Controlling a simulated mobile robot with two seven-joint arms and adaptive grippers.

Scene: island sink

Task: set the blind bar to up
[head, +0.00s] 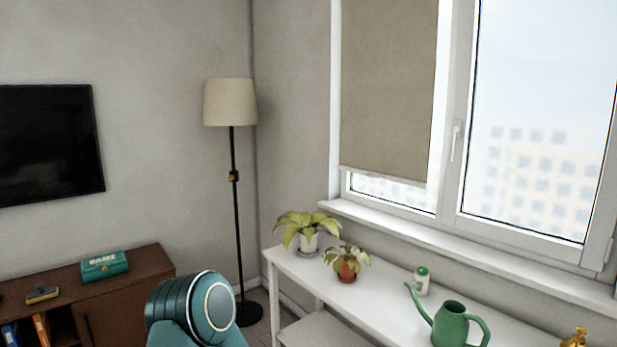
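A brown roller blind (388,85) hangs over the left window pane and covers nearly all of it. Its pale blind bar (383,175) runs along the lower edge, a little above the bottom of the pane, with a strip of glass showing below. A teal rounded part of one of my arms shows at the bottom, left of centre, well below and left of the blind. Neither gripper is in view.
A white table (390,297) under the window holds two potted plants (307,232), a small white-green container (421,281) and a green watering can (455,322). A floor lamp (231,105) stands in the corner. A brown cabinet (130,297) is at left. The window sill (440,240) juts out below the panes.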

